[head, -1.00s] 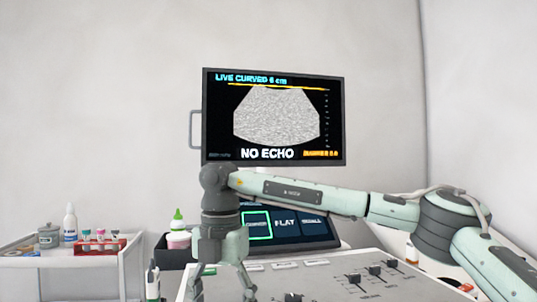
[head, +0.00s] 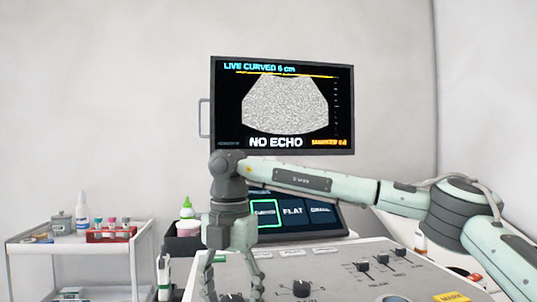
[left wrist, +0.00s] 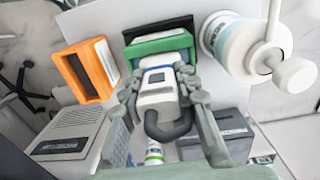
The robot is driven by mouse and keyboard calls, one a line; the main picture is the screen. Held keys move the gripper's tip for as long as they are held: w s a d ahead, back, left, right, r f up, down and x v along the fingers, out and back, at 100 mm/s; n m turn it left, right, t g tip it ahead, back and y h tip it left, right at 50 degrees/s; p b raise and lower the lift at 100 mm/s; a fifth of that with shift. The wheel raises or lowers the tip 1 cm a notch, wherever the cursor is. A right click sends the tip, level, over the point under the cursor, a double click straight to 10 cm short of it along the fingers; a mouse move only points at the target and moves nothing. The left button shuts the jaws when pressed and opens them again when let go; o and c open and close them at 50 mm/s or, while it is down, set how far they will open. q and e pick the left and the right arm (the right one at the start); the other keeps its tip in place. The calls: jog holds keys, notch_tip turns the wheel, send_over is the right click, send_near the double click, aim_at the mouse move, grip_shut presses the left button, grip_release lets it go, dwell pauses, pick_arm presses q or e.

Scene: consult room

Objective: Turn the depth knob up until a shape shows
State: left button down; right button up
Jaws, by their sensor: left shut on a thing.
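The monitor (head: 283,105) stands at the back in the head view. It reads "LIVE CURVED 6 cm" and "NO ECHO" over a grey speckled fan with no distinct shape. My right gripper (head: 233,292) points down over the console, its fingers apart on either side of a dark knob (head: 232,297) at the bottom edge. Whether they touch it, I cannot tell; its label is hidden. Another knob (head: 301,288) is to its right. In the left wrist view, my left gripper (left wrist: 160,84) is shut on a white probe-like device (left wrist: 158,95) with a dark curved handle or cable.
The console (head: 330,262) carries several sliders (head: 381,260) and a touch panel (head: 293,212). A white cart (head: 85,248) with a red tube rack (head: 111,234) stands left. In the left wrist view are an orange frame (left wrist: 84,72), a green-rimmed holder (left wrist: 158,46) and a white cylinder (left wrist: 232,42).

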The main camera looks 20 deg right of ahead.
jog(key=m, duration=0.5)
jog(key=shift+d+f, duration=0.1)
jog(key=shift+f, duration=0.25)
jog(key=shift+c, duration=1.4)
jog(key=m, duration=0.3)
jog(key=o, duration=0.3)
jog(key=shift+r, duration=1.35)
